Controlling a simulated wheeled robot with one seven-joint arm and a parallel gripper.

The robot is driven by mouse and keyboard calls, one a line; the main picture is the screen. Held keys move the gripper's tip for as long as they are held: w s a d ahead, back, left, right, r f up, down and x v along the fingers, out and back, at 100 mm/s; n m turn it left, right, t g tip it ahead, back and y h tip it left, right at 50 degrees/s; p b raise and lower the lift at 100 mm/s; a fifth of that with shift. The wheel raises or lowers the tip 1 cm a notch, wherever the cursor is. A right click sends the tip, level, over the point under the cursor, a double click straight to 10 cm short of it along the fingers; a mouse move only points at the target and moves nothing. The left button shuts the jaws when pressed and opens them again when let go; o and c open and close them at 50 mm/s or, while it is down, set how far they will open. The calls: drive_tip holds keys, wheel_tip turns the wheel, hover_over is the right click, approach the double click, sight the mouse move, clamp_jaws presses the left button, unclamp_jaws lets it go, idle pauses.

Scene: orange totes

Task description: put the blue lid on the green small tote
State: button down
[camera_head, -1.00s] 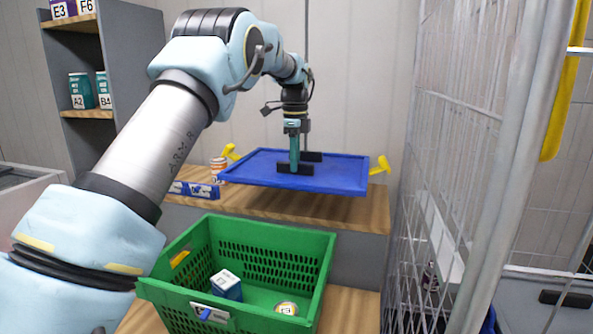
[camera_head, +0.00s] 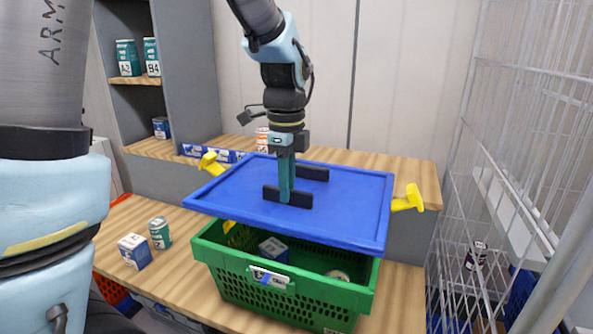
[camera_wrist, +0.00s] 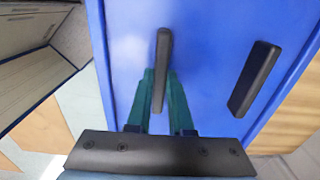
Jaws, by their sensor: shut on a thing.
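The blue lid (camera_head: 345,206) is a flat panel with two black handles and yellow clips at its sides. My gripper (camera_head: 287,197) is shut on the nearer black handle, and the wrist view shows its teal fingers around that handle (camera_wrist: 161,70). The lid hangs tilted above the green small tote (camera_head: 320,301) and covers much of its opening from the head camera. The tote stands on a wooden surface with its front wall and rim showing. A blue-and-white box (camera_head: 273,249) and a round item (camera_head: 338,275) are inside it. Whether lid and rim touch is unclear.
A blue-and-white box (camera_head: 135,251) and a teal can (camera_head: 160,233) stand left of the tote. A wire cage (camera_head: 520,150) rises on the right. A wooden shelf (camera_head: 400,168) runs behind, with a blue item (camera_head: 212,153) on it.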

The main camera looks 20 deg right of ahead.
sight(287, 207)
drive_tip(key=shift+s+f+b, duration=0.1)
drive_tip(key=shift+f+b, duration=2.6)
drive_tip(key=shift+f, duration=1.15)
drive_tip(key=shift+a+f, duration=0.1)
drive_tip(key=shift+f, duration=0.2)
drive_tip(key=c, duration=0.7)
unclamp_jaws()
drive_tip(key=shift+c, duration=0.2)
wheel_tip(287, 207, up, 11)
drive_tip(key=shift+f+b, duration=0.1)
drive_tip(key=shift+b, duration=0.7)
drive_tip(key=shift+s, duration=0.1)
